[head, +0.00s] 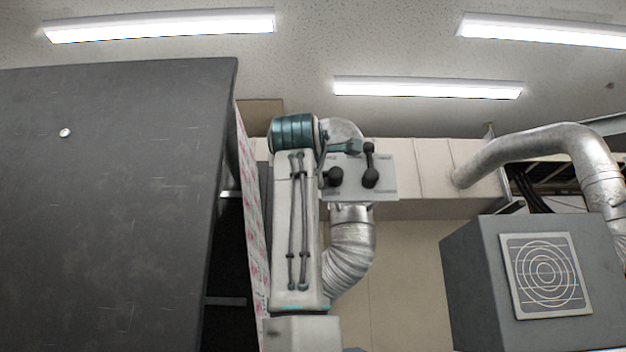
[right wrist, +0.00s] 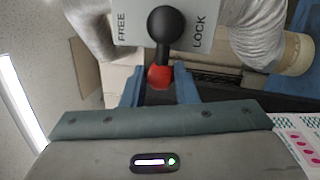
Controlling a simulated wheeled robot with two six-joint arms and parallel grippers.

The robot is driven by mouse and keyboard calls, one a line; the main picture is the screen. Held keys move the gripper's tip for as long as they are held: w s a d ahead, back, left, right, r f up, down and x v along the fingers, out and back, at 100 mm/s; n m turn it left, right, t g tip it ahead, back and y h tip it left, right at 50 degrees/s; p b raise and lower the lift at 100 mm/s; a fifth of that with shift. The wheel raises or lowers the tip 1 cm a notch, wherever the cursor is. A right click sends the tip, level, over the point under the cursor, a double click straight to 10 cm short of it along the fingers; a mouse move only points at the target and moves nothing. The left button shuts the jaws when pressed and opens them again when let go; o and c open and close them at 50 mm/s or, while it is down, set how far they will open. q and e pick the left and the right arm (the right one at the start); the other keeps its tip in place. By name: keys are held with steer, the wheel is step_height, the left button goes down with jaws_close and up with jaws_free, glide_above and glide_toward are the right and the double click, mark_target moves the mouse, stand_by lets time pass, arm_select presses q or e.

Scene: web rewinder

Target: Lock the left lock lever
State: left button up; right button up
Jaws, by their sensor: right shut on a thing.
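The left lock lever (head: 333,177) is on the left of a light grey panel (head: 385,188) in the head view; its black ball shows, and its outer end is hidden behind my arm. In the right wrist view the lever (right wrist: 166,26) runs from the black ball to a red end, between FREE and LOCK lettering. My right gripper (right wrist: 159,80) is shut on the red end, one blue finger on each side. A second black lever (head: 370,178) is upright on the panel's right. My left gripper is out of view.
Silver ducting (head: 350,255) curves just below the panel. A large dark panel (head: 110,200) fills the left. A grey box with a round grille (head: 546,274) stands at the right. Open space lies between the duct and that box.

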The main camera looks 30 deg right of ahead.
steer(key=shift+d+f+n+t+y+b, duration=0.15)
steer(key=shift+f+n+t+b, duration=0.15)
steer(key=shift+n+b, duration=0.35)
steer(key=shift+a+f+n+t+y+b, duration=0.1)
steer(key=shift+f+n+t+y+b, duration=0.2)
steer(key=shift+n, duration=0.55)
steer(key=o, duration=1)
steer(key=b+v, duration=0.5)
steer(key=v, duration=0.5)
steer(key=shift+s+a, duration=0.2)
steer(key=shift+a, duration=0.05)
steer(key=shift+f, duration=0.1)
